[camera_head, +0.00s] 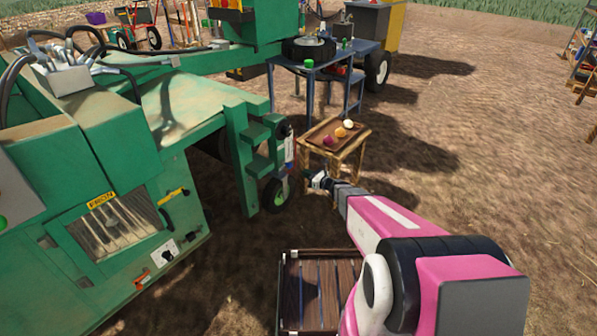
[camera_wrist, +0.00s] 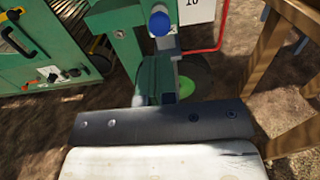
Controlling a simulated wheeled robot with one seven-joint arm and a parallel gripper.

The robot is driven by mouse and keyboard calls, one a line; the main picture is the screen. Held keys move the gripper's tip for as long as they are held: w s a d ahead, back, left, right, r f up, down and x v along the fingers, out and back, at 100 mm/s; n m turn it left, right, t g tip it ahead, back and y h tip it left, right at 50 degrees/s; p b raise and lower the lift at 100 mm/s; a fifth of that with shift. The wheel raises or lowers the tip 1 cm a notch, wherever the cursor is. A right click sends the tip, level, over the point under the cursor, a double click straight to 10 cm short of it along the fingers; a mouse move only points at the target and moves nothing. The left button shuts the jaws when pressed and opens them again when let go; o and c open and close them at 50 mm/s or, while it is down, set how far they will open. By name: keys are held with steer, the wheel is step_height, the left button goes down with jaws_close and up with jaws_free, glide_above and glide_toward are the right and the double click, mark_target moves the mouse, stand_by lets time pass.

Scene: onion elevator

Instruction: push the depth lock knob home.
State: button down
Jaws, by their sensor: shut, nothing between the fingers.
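A round blue knob (camera_wrist: 159,23), which looks like the depth lock knob, shows near the top of the wrist view. It sits on a green bracket (camera_wrist: 125,35) beside a white number plate (camera_wrist: 197,9). I cannot tell how far the knob stands out. In the head view, the bracket (camera_head: 252,150) carries a small wheel (camera_head: 275,194) with a green hub; the knob cannot be made out there. My gripper (camera_head: 316,180) is shut and empty, to the right of the wheel and in front of the wooden table. It is apart from the knob.
A wooden table (camera_head: 341,150) with a tray (camera_head: 321,133) of onions stands just behind my gripper. The green machine (camera_head: 60,190) fills the left. A red bent rod (camera_wrist: 220,30) runs beside the number plate. Bare soil lies open at right.

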steer(key=v, duration=0.6)
steer(key=shift+s+d, duration=0.25)
steer(key=shift+d, duration=0.05)
steer(key=s+a+r+n+g+h, duration=0.1)
steer(key=s+r+n+g+h, duration=0.2)
steer(key=s+n, duration=0.35)
steer(key=s+a+r+n+g, duration=0.1)
steer(key=s+r+n+g, duration=0.2)
steer(key=s+n+g, duration=0.4)
steer(key=s+d+r+n+g+h, duration=0.1)
steer(key=s+d+r+n+h, duration=0.6)
steer(key=s+d+n+h, duration=0.3)
steer(key=shift+d+n+h, duration=0.6)
steer(key=shift+d+n, duration=0.05)
steer(key=shift+n, duration=0.4)
steer(key=shift+r, duration=0.1)
